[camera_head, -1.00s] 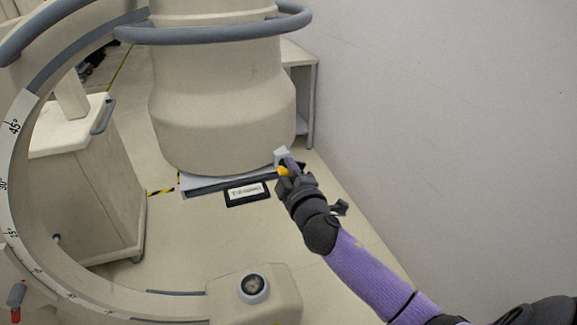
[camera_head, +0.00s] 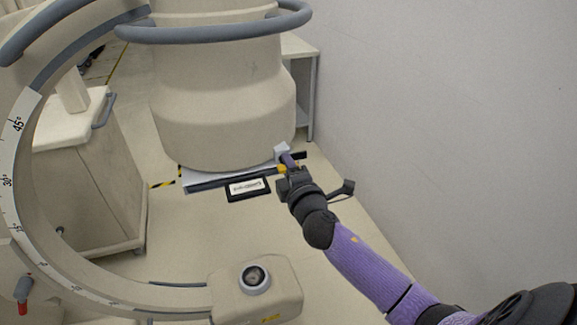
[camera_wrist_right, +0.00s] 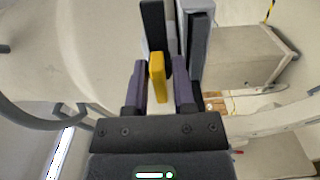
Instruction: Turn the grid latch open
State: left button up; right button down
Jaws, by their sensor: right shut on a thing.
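A small yellow latch piece (camera_head: 281,169) shows at the tip of my right gripper (camera_head: 288,163), beside a pale block (camera_head: 282,151) at the foot of the big beige column. In the right wrist view the yellow piece (camera_wrist_right: 157,77) stands between my two purple fingers, and the right gripper (camera_wrist_right: 161,84) is shut on it. A dark upright block (camera_wrist_right: 153,24) and a grey block (camera_wrist_right: 196,40) rise just beyond the fingertips. The flat dark-edged plate (camera_head: 222,182) lies under the column. My left gripper is out of view.
A beige column (camera_head: 220,100) with a grey ring rail stands behind the gripper. A large curved arm with angle marks (camera_head: 14,160) fills the left. A beige cart (camera_head: 95,185) stands behind it. A plain wall (camera_head: 440,120) bounds the right. Open floor (camera_head: 190,235) lies in front.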

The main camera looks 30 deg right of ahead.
jog(key=shift+c, duration=2.2)
grip_release()
jog(key=v, duration=1)
jog(key=shift+a, duration=0.1)
